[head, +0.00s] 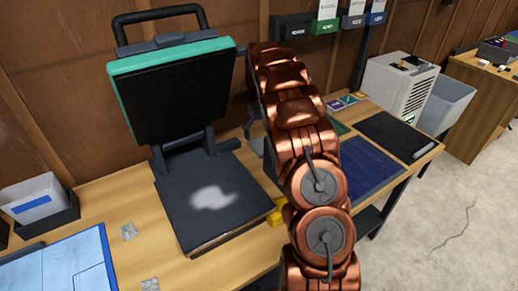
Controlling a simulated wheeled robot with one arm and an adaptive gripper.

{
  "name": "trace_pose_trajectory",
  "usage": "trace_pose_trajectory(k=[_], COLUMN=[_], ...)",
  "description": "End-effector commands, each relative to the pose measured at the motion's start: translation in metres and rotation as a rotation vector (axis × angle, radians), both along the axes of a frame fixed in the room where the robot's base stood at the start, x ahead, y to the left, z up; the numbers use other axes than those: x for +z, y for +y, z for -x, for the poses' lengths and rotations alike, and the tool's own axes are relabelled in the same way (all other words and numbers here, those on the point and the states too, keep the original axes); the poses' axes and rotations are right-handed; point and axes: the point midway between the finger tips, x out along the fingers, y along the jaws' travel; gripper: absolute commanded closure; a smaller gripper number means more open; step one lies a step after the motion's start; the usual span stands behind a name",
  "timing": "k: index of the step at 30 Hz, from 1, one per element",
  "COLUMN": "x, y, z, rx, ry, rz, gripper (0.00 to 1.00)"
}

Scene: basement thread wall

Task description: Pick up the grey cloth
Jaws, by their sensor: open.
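I cannot tell for certain which thing is the grey cloth. A small grey patch (257,146), mostly hidden behind my arm, shows on the bench right of the heat press and may be it. Two small crumpled grey pieces lie left of the press, one higher (128,231) and one at the front (150,284). My copper arm rises across the middle of the view. A dark grey part of my gripper (251,122) shows at its left side, near the grey patch. The arm hides most of the gripper. It is open, and I see nothing held.
The open heat press (175,90) has a whitish smear (212,197) on its dark lower plate. A yellow block (277,215), a blue mat (365,168) and a black mat (395,135) lie to the right. A white machine (400,85) stands beyond. Floor (450,225) is clear.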

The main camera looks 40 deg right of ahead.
Motion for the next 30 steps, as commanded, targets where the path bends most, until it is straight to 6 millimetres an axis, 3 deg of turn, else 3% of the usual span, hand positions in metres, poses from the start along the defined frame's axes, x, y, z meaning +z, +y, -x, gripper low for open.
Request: trace_pose_trajectory(k=[10,18,26,30], x=[-0.026,-0.059,-0.065,-0.065], y=[-0.002,-0.008,-0.008,-0.008], z=[0.0,0.001,0.0,0.001], rx=[0.002,0.0,-0.001,-0.001], ry=[0.004,0.001,0.0,0.0], rz=[-0.002,-0.001,-0.001,-0.001], gripper=[0.03,0.03,0.03,0.17])
